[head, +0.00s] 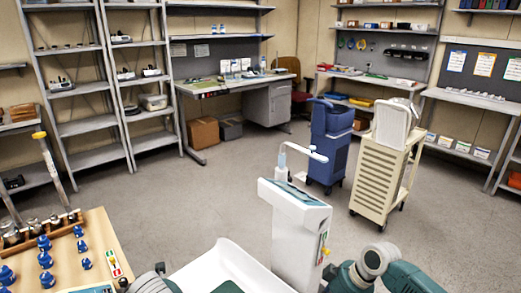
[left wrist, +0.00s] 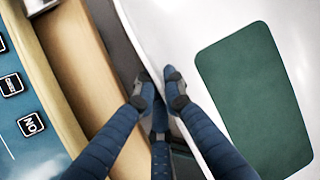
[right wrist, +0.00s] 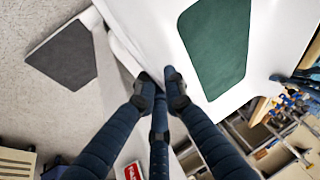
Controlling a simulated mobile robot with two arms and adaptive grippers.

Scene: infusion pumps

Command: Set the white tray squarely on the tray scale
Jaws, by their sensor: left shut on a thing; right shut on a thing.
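The white tray (head: 195,272) is at the bottom middle of the head view, with a green mat (head: 238,268) inside it. My left gripper (left wrist: 160,85) is shut on the tray's rim (left wrist: 150,45) in the left wrist view. My right gripper (right wrist: 158,85) is shut on another part of the rim (right wrist: 135,45) in the right wrist view. A teal panel with buttons (left wrist: 35,140) lies left of the tray, perhaps the scale's; it also shows at the head view's bottom edge (head: 95,289). No scale platform can be made out, nor whether the tray rests on anything.
A wooden table (head: 95,225) with several blue-capped items (head: 45,260) is at the left. A white upright device (head: 300,235) stands just beyond the tray. A blue cart (head: 328,150) and a cream cart (head: 380,175) stand farther back. The middle floor is clear.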

